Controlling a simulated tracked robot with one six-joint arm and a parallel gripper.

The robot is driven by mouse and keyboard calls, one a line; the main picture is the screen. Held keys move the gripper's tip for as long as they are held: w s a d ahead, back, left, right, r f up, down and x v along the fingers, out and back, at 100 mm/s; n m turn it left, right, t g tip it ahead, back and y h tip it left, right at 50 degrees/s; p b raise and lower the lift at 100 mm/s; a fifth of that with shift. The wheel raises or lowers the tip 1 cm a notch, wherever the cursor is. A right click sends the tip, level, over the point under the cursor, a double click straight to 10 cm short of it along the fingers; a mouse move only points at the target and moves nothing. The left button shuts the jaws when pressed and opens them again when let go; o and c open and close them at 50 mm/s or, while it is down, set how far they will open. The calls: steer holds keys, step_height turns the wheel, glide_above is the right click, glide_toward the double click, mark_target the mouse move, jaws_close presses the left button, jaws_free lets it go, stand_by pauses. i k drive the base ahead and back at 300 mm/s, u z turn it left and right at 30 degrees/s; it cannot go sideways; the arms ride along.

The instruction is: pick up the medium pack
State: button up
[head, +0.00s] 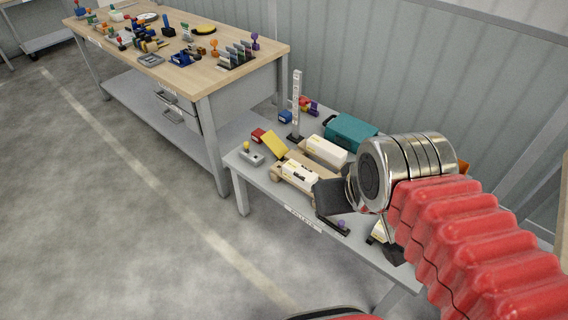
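Several white packs are on the low grey table (262,184). One white pack (326,151) lies at the back beside a teal case. Another white pack (299,174), with dark marks on its side, sits on a tan wooden base nearer the front. A third white and yellow piece (378,231) is partly hidden by my arm at the right. I cannot tell which is the medium pack. My gripper (334,196) is a dark shape over the table's right part, overlapping the tan base's right end in view. Its fingers and any contact are unclear.
A teal case (351,132), a grey upright post (296,105), a tilted yellow panel (274,144) and a grey joystick box (250,154) share the low table. A large wooden-topped workbench (180,72) with many small items stands behind left. The floor at left is clear.

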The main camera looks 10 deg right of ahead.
mark_target(299, 174)
steer(key=u, duration=0.35)
steer(key=i, duration=1.1)
steer(key=u, duration=0.35)
